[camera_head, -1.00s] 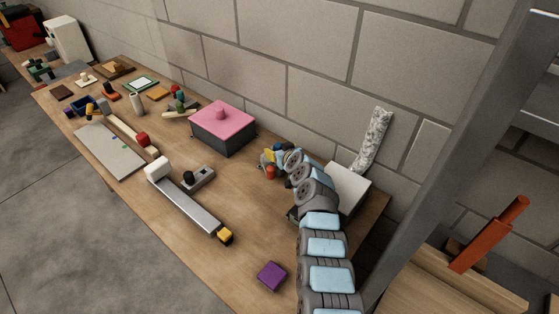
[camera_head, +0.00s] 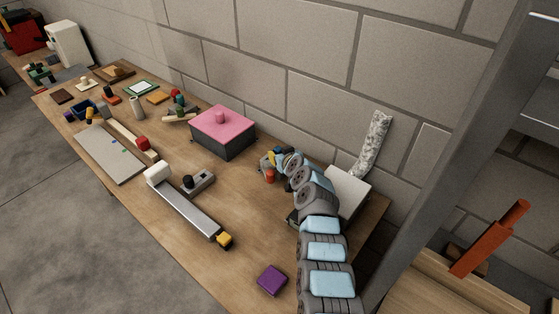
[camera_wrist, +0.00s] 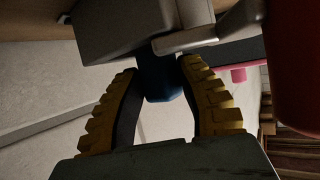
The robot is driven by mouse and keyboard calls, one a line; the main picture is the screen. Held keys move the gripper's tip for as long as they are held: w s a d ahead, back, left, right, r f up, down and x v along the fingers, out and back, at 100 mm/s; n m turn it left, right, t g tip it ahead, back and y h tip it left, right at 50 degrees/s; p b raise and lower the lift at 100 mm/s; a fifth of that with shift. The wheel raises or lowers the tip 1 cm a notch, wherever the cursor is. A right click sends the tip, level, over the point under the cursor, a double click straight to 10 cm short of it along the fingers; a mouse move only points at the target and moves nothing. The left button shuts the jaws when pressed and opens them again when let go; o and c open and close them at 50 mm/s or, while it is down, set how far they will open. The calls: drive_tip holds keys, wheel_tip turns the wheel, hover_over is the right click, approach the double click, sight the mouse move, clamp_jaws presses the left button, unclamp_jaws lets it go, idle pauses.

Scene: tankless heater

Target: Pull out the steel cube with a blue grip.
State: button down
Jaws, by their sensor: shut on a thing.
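The steel cube (camera_wrist: 118,28) shows as a grey block at the top of the wrist view, partly cut off by the frame. Its dark blue grip (camera_wrist: 160,80) points toward my gripper (camera_wrist: 158,72). The two yellow ribbed fingers are shut on the grip, one on each side. In the head view my gripper (camera_head: 272,158) is small, just right of the pink-lidded box, and my arm hides much of the area there; I cannot make out the cube in that view.
A pink-lidded dark box (camera_head: 222,132) stands left of my gripper. A white box (camera_head: 348,190) is behind my arm. A red object (camera_wrist: 293,65) is close on the right in the wrist view. A purple block (camera_head: 271,280) lies near the front edge, with bare tabletop around it.

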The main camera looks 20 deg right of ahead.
drive_tip(key=shift+a+r+p, duration=0.1)
drive_tip(key=shift+r+p, duration=0.6)
drive_tip(key=shift+r, duration=0.45)
idle(0.4)
drive_tip(key=shift+r+p, duration=0.9)
drive_tip(key=shift+r, duration=0.45)
drive_tip(key=shift+w+a+r+p, duration=0.15)
drive_tip(key=shift+r+p, duration=0.2)
drive_tip(key=shift+r, duration=0.3)
drive_tip(key=shift+d+r+p, duration=0.2)
drive_tip(key=shift+r+p, duration=0.85)
drive_tip(key=shift+r, duration=0.85)
